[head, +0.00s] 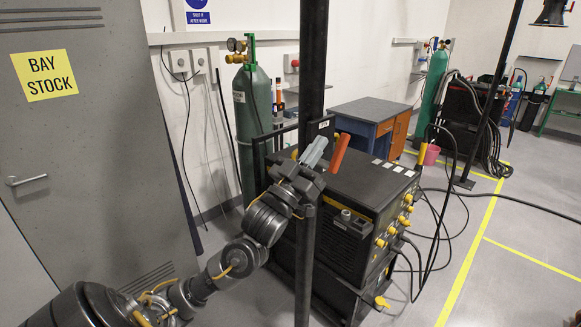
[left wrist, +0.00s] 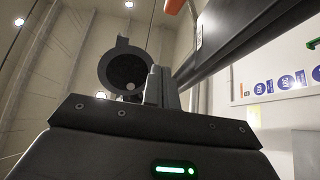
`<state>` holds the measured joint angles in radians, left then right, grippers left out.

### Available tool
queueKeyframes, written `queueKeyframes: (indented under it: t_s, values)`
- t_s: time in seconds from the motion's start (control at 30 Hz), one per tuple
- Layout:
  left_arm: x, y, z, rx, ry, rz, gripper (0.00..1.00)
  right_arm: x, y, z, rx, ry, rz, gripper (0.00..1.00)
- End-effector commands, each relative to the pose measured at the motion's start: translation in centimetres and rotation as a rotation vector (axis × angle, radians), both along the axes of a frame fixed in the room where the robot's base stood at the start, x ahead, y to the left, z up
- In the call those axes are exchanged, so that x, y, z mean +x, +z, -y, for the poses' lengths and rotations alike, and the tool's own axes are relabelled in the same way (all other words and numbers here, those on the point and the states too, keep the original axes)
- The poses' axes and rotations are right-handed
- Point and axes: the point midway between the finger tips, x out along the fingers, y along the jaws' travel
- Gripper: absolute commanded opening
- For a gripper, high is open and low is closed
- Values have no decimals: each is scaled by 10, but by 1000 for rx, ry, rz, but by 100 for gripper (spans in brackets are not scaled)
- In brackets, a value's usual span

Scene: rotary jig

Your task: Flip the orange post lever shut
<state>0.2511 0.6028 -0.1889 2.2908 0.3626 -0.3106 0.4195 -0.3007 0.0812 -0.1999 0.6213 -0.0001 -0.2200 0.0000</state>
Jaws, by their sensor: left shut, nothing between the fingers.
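The orange lever (head: 338,152) is on the dark upright post (head: 313,60) in the head view. It slants up and to the right, standing out from the post. My left gripper (head: 318,146) is shut and empty, with its grey fingers just left of the lever and in front of the post. I cannot tell whether the fingers touch the lever. In the left wrist view the closed fingers (left wrist: 163,75) point up. The post (left wrist: 240,40) runs diagonally at right there, and a bit of the orange lever (left wrist: 174,5) shows at the top edge. My right gripper is out of view.
A black machine (head: 365,190) with yellow knobs stands right behind the post. A green gas cylinder (head: 252,120) is behind to the left, and a grey cabinet (head: 90,130) is at far left. Cables lie on the floor at right. A blue-sided bench (head: 365,115) stands farther back.

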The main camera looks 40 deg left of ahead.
Motion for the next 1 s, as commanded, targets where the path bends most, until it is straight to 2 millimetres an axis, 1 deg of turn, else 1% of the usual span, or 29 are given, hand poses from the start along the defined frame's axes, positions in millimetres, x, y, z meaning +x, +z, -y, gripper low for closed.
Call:
queueKeyframes:
  t_s: [0.03, 0.1, 0.23, 0.3, 0.4, 0.57, 0.87, 0.97, 1.0]
  values:
    - [-11, -13, 0, 0, -1, -1, 0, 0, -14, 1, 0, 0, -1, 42]
    - [-26, -16, -2, 1, -1, -1, 0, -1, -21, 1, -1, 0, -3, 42]
    - [-47, -22, -3, 1, -2, -1, 0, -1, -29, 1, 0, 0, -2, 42]
    - [-56, -23, -4, 1, -1, -2, 0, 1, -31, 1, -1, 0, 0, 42]
    - [-65, -24, -5, 1, 1, -1, 0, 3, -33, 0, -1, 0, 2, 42]
    - [-71, -24, -5, 1, 0, -1, 0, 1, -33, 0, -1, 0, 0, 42]
    - [-71, -24, -6, 0, 0, -1, 0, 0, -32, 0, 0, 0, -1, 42]
    - [-71, -21, -6, 0, 0, -14, 0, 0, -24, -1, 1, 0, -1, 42]
    - [-70, -19, -6, -1, 0, -26, 0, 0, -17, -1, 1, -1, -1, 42]
